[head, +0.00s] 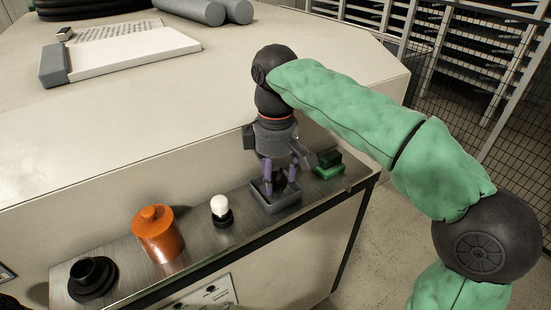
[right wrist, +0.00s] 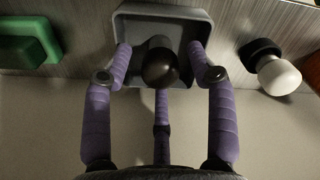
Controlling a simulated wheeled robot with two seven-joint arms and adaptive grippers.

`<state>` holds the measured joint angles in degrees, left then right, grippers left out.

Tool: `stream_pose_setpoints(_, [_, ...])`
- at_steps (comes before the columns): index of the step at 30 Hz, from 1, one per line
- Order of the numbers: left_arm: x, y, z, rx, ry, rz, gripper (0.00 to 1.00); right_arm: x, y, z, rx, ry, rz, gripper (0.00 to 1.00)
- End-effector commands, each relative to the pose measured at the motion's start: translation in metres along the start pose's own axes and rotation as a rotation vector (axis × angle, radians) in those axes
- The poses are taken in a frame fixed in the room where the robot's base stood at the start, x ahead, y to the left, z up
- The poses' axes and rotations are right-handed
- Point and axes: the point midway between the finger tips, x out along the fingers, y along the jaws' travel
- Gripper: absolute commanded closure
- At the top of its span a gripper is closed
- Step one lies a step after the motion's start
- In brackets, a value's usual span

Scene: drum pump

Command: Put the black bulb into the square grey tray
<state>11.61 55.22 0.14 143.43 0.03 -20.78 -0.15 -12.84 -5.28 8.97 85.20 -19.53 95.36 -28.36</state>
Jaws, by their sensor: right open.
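The square grey tray (head: 283,204) sits on the metal ledge. It also shows at the top of the right wrist view (right wrist: 194,22). The black bulb (right wrist: 160,68) is over the tray's inside in that view, between my fingers. In the head view it is mostly hidden by the fingers. My right gripper (head: 279,184) points down into the tray, its purple fingers around the bulb. In the right wrist view the gripper (right wrist: 162,80) is open, with gaps beside the bulb. I cannot tell whether the bulb touches the tray floor. My left gripper is out of view.
A white bulb (head: 220,204) in a black base stands left of the tray. Further left are an orange lidded jar (head: 158,238) and a black round base (head: 92,277). A green block (head: 328,171) with a dark top sits close on the tray's right. The ledge is narrow.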

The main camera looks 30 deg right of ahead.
Motion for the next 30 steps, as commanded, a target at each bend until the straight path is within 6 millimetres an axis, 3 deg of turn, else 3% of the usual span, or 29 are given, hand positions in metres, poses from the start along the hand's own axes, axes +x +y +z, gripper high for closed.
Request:
stream_pose_setpoints(18, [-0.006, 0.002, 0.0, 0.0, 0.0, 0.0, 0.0, -0.105, 0.0, -0.001, -0.001, 0.002, 0.001, 0.43])
stream_pose_setpoints(24, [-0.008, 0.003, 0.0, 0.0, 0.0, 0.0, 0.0, -0.119, 0.0, 0.0, -0.001, 0.001, 0.0, 0.43])
stream_pose_setpoints(30, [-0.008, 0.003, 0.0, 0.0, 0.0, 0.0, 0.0, -0.12, 0.0, 0.0, -0.001, 0.0, 0.0, 0.43])
